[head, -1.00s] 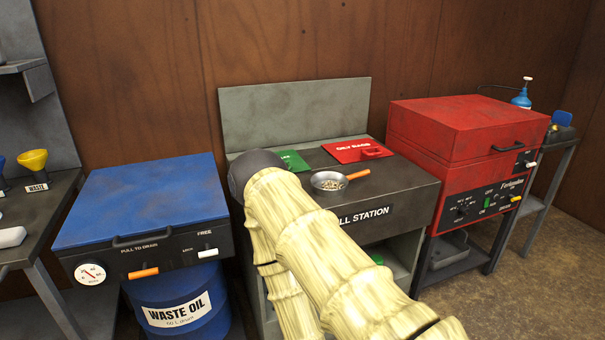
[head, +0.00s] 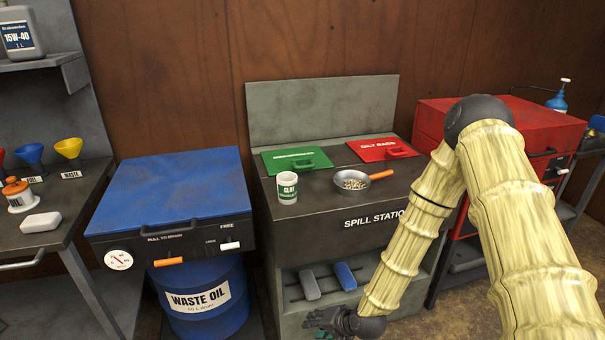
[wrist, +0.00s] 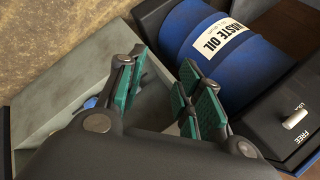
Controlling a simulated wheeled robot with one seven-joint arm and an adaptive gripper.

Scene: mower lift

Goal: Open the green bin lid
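The green bin lid (head: 297,160) lies flat and closed on the left of the spill station's top (head: 330,215) in the head view. It has a green handle near its front right edge. A white and green clay cup (head: 288,188) stands at the lid's front edge. My gripper (head: 325,318) hangs low in front of the spill station, well below the lid, partly cut off by the frame. In the wrist view my gripper (wrist: 157,95) shows its green-padded fingers spread apart with nothing between them.
A red oily rags lid (head: 382,149) and a pan of granules (head: 352,181) with an orange handle share the top. Two brushes (head: 346,276) sit on the shelf below. A blue-lidded unit (head: 170,190) over a waste oil drum (head: 200,300) stands left, a red cabinet (head: 450,115) right.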

